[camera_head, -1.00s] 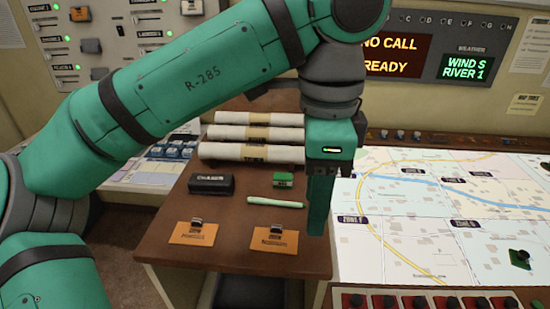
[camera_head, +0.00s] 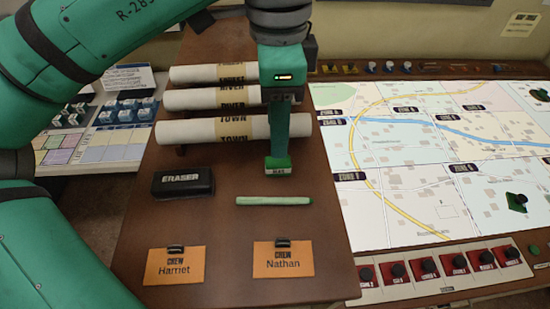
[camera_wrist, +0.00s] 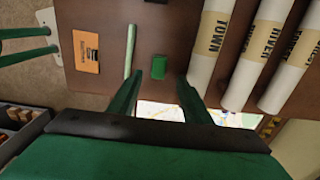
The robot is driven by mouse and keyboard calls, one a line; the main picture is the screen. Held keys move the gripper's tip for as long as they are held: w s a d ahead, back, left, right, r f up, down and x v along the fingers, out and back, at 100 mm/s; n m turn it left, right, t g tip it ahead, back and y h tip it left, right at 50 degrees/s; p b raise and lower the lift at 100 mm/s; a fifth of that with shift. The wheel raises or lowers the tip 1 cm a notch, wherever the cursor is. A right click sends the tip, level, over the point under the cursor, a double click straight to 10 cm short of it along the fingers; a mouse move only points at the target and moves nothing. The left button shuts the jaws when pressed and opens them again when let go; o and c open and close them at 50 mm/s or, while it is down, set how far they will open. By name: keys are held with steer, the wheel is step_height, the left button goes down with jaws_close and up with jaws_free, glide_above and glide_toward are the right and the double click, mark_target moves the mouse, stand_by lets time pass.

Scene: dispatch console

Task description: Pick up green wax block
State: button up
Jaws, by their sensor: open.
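I cannot tell the exact height of the fingertips above the block.
Rolled maps (camera_head: 205,130) lie just behind the block. A pale green stick (camera_head: 275,201) lies in front, a black eraser (camera_head: 183,183) to the left. Orange crew cards for Harriet (camera_head: 174,266) and Nathan (camera_head: 283,261) lie nearer. A lit map table (camera_head: 440,215) is at right.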

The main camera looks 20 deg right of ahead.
mark_target(278, 161)
steer(key=shift+s+f, duration=0.1)
steer(key=shift+f, duration=3.45)
jaws_close()
